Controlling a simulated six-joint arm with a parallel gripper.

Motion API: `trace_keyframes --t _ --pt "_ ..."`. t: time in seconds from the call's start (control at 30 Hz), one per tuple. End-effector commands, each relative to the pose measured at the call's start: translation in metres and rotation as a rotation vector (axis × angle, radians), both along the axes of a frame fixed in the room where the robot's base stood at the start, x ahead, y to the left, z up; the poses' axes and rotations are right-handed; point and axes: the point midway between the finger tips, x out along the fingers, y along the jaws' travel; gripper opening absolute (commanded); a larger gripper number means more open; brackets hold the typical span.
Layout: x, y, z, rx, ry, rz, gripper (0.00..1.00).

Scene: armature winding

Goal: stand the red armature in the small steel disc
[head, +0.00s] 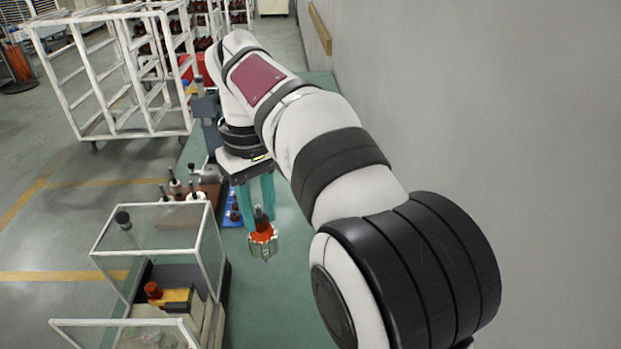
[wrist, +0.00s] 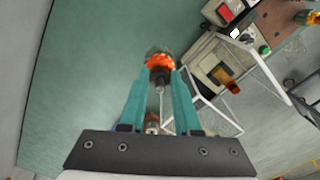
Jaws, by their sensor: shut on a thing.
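My gripper (head: 257,212) has teal fingers that point down and are shut on the shaft end of the red armature (head: 263,243). The armature hangs roughly upright, with its red-orange winding above its silvery slotted core, and appears clear of the green surface. In the wrist view my gripper (wrist: 160,80) holds the same armature (wrist: 160,61) between its fingertips, with the shaft running back between the fingers. I cannot make out the small steel disc in either view.
A glass-walled case (head: 152,216) stands left of the armature, with a machine inside. A blue tray (head: 230,217) with dark red parts lies behind the fingers. A brown fixture block (head: 206,190) with upright pins is left of it. Green surface (head: 285,285) is bare in front.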

Motion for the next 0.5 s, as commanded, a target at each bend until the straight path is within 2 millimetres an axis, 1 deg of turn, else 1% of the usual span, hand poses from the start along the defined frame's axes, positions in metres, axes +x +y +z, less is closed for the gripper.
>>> trace_keyframes --t 0.03,0.07,0.1,0.17,0.2,0.3,0.4,0.5 --pt "0.000 0.030 0.005 0.001 -0.002 0.095 0.00" --pt "-0.001 0.048 0.009 0.001 -0.001 0.155 0.00" --pt "-0.005 0.071 0.014 0.001 -0.001 0.233 0.00" --pt "-0.012 0.103 0.020 0.001 -0.001 0.337 0.00" --pt "-0.017 0.122 0.022 0.001 -0.001 0.396 0.00" --pt "-0.031 0.161 0.021 -0.001 0.001 0.508 0.00" --pt "-0.046 0.193 0.018 -0.001 0.000 0.593 0.00" --pt "-0.060 0.218 0.015 0.000 0.000 0.663 0.00"
